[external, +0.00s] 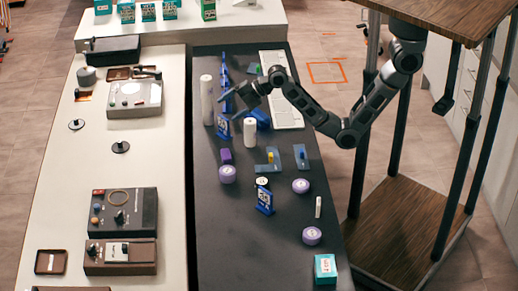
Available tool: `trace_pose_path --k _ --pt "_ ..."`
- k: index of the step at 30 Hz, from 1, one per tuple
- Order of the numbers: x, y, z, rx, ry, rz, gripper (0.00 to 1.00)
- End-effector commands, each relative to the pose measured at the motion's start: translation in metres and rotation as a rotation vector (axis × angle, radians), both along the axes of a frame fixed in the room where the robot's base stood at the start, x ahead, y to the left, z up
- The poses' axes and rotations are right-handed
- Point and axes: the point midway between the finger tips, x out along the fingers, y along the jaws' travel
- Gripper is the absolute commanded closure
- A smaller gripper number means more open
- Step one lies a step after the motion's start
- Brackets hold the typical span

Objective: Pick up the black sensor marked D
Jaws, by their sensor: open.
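A small black cylinder with a pale top (262,183) stands on the dark table (225,255), just behind a blue sign stand (264,203). It may be the black sensor, but no letter D is readable at this size. My gripper (229,104) is open above the far part of the dark table. Its fingers point left, near a tall white cylinder (207,98) and another blue sign stand (223,129). Nothing shows between the fingers. The gripper is well behind the black cylinder and apart from it.
A white cylinder (249,132) stands below my gripper. Purple round pieces (227,174) and a teal box (325,268) sit on the dark table. A white bench (115,170) with several instruments runs along the left. The dark table's near left part is clear.

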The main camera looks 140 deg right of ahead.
Motion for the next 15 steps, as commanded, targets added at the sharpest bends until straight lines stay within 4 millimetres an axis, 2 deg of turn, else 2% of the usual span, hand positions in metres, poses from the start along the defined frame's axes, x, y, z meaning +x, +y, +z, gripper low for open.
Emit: trace_pose_path --k 1,6,9,15 --pt "0.016 0.031 0.003 -0.096 0.095 0.081 0.18" --pt "0.040 0.118 0.009 -0.459 0.434 0.329 0.18" --pt "0.043 0.158 0.016 -0.639 0.597 0.443 0.18" --pt "0.039 0.211 0.032 -0.891 0.820 0.586 0.18"
